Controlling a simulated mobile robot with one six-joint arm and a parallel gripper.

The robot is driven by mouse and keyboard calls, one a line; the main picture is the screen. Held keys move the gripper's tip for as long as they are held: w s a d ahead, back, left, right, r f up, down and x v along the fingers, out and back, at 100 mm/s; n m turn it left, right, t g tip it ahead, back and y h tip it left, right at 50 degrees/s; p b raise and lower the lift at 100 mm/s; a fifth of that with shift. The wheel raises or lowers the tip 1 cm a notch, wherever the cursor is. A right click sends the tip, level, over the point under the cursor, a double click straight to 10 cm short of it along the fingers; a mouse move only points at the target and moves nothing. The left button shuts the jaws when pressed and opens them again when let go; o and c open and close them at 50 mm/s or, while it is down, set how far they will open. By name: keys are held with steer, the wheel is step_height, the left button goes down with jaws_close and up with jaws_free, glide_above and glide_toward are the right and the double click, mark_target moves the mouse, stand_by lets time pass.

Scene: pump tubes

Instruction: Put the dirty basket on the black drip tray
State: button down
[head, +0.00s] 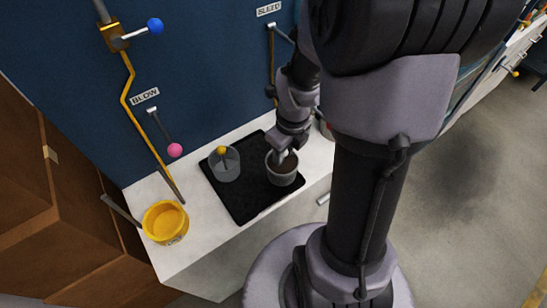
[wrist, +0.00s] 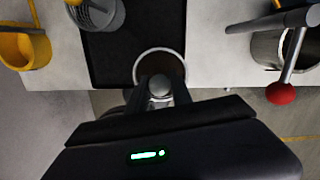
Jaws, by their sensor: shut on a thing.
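The dirty basket (head: 283,176), a round grey cup with dark brown inside, is at the right part of the black drip tray (head: 248,205). My gripper (head: 282,156) comes down from above and is shut on its near rim. In the wrist view the basket (wrist: 172,66) shows its pale rim and brown inside, with my gripper (wrist: 160,90) at its near side. The tray (wrist: 112,60) lies under and left of it there. The basket looks upright; I cannot tell whether its base touches the tray.
A grey basket with a yellow knob (head: 224,166) stands on the tray's left part. A yellow pot (head: 165,222) with a handle is on the white counter (head: 205,246) at left. A steel pot (wrist: 266,50) and a red-knobbed lever (wrist: 281,93) are at right.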

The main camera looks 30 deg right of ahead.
steer(key=shift+w+a, duration=0.25)
steer(key=shift+w, duration=0.15)
steer(key=shift+w+a+f+b, duration=0.15)
steer(key=shift+w+f+b, duration=0.25)
steer(key=shift+f, duration=0.5)
steer(key=shift+w+a+f+b, duration=0.15)
steer(key=shift+f+b, duration=0.45)
steer(key=shift+f, duration=0.3)
steer(key=shift+f, duration=0.2)
steer(key=c, duration=1.1)
jaws_free()
steer(key=shift+c, duration=0.2)
